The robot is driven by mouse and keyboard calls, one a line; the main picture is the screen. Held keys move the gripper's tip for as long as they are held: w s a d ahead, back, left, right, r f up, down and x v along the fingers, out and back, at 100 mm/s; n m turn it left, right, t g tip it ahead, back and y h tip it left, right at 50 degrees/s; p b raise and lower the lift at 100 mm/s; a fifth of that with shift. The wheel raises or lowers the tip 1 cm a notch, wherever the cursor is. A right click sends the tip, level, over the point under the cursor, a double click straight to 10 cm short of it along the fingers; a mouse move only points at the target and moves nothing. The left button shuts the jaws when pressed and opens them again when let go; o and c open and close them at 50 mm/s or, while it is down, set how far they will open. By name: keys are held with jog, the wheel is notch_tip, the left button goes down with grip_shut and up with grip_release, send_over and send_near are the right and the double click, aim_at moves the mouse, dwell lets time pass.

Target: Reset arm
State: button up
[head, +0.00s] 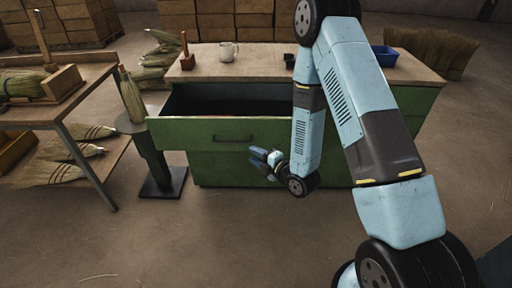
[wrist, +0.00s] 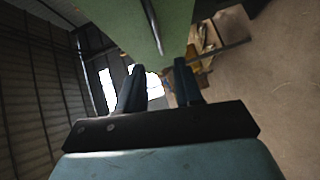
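My gripper (head: 266,158) hangs in front of the green workbench (head: 340,171), just below and to the right of the handle (head: 233,139) of its top drawer (head: 190,134). The drawer is pulled out and its dark inside shows. In the wrist view, the two dark fingers of my gripper (wrist: 160,82) stand apart with nothing between them. The green drawer front (wrist: 135,25) and its dark handle (wrist: 152,28) show just beyond the fingers. My arm covers part of the bench's right side.
On the bench top are a mug (head: 228,51), a wooden block with a handle (head: 187,57) and a blue bin (head: 384,55). A pedestal (head: 160,160) with a broom bundle (head: 131,96) stands at the left, beside a table (head: 60,105). The floor in front is clear.

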jog(key=w+d+r+m+h, duration=0.3)
jog(key=d+r, duration=0.1)
jog(key=r, duration=0.2)
jog(key=w+d+r+m+h, duration=0.2)
jog(key=w+d+r, duration=0.2)
jog(key=r, duration=0.2)
jog(key=s+d+r+m+h, duration=0.4)
jog(key=d+r+m, duration=0.4)
jog(key=r, duration=0.4)
jog(key=s+d+r+m+g+h, duration=0.1)
jog(key=s+d+r+m, duration=0.2)
jog(key=s, duration=0.6)
jog(key=s+d+r+m+g+h, duration=0.1)
jog(key=s+d+r+m, duration=0.3)
jog(key=s, duration=0.4)
jog(key=s+d+r+m+g+h, duration=0.1)
jog(key=s+d+r+m+g, duration=0.2)
jog(key=s+r, duration=0.4)
jog(key=s+d+m, duration=0.1)
jog(key=s+m, duration=0.1)
jog(key=shift+s+m, duration=0.3)
jog(key=shift+m, duration=0.1)
